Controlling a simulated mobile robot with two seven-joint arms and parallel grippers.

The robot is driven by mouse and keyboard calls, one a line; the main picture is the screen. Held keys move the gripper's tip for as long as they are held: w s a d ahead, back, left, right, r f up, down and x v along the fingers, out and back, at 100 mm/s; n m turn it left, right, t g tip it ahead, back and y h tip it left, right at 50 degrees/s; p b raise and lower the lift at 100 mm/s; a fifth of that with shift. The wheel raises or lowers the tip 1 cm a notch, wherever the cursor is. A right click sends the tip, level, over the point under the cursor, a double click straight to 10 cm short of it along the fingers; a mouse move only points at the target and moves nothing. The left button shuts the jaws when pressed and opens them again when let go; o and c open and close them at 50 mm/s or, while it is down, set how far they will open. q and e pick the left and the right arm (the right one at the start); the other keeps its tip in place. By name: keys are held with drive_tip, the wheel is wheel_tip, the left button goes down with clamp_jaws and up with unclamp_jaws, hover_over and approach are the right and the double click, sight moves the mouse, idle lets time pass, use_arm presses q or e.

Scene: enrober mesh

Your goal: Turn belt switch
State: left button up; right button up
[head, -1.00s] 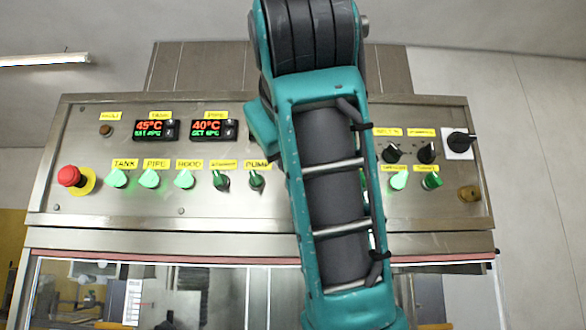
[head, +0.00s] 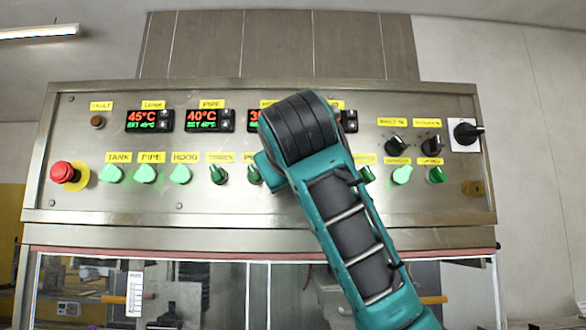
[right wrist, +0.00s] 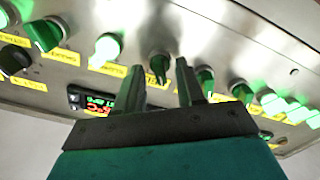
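The control panel (head: 215,200) shows a lower row of green switches under yellow labels. The label BELT cannot be read on any switch in this row; my arm hides the middle of it. My right arm reaches up from the lower right in the head view and hides its own gripper. In the right wrist view my right gripper (right wrist: 162,80) is open, with its two fingers pointing at the panel. A dark green switch (right wrist: 160,62) shows near and between the fingertips; contact cannot be told. My left gripper is not in view.
A red emergency button (head: 64,172) sits at the panel's left. Lit green TANK (head: 111,173), PIPE (head: 145,173) and HOOD (head: 181,173) switches are close together. Black knobs (head: 431,143) and a black rotary switch (head: 467,132) are at the right. Displays (head: 150,120) run along the top.

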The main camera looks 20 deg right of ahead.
drive_tip(key=shift+c, duration=0.3)
drive_tip(key=shift+c, duration=0.8)
clamp_jaws()
